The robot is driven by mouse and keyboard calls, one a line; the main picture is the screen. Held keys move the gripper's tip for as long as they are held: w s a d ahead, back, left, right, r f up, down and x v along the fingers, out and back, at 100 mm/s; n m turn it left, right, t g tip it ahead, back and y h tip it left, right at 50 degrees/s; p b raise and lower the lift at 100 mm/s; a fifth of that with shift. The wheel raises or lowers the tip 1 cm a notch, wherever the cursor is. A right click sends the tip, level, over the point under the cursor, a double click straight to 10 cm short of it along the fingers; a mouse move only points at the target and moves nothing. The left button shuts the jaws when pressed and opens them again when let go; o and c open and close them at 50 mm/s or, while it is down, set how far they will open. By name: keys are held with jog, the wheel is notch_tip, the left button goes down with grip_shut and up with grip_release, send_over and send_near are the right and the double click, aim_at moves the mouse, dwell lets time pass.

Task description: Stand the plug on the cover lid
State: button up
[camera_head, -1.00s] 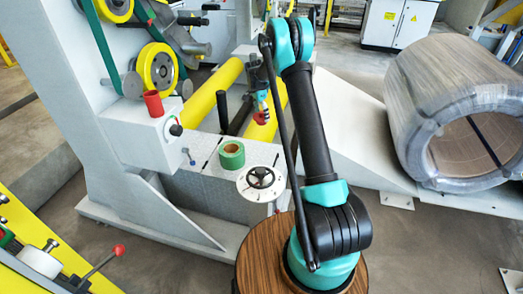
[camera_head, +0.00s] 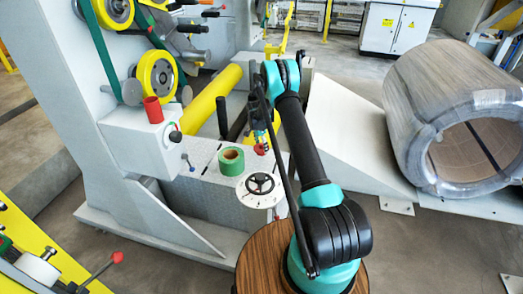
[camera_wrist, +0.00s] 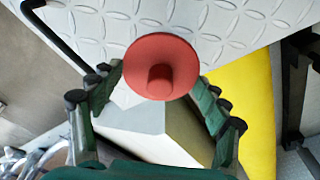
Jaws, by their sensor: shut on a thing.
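A red plug (camera_wrist: 160,66) with a round flange and a short stub sits between the fingertips of my gripper (camera_wrist: 158,78) in the wrist view, stub towards the camera. My gripper is shut on it. In the head view the plug (camera_head: 261,149) hangs under my gripper (camera_head: 261,139), partly behind my arm. A white round disc with a black spoked wheel (camera_head: 259,186) lies on the grey worktop, below the plug in the picture. It may be the cover lid; I cannot tell for sure. The plug looks apart from it.
A green tape roll (camera_head: 231,160) lies on the worktop (camera_head: 208,172), left of the disc. A red cup (camera_head: 153,110) stands on the white machine box. A yellow roller (camera_head: 215,90) lies behind. A large wrapped coil (camera_head: 425,110) is at the right.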

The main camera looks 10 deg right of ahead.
aim_at(261, 149)
jog(key=shift+f, duration=1.45)
jog(key=o, duration=1.2)
jog(key=shift+f, duration=0.1)
jog(key=shift+c, duration=0.2)
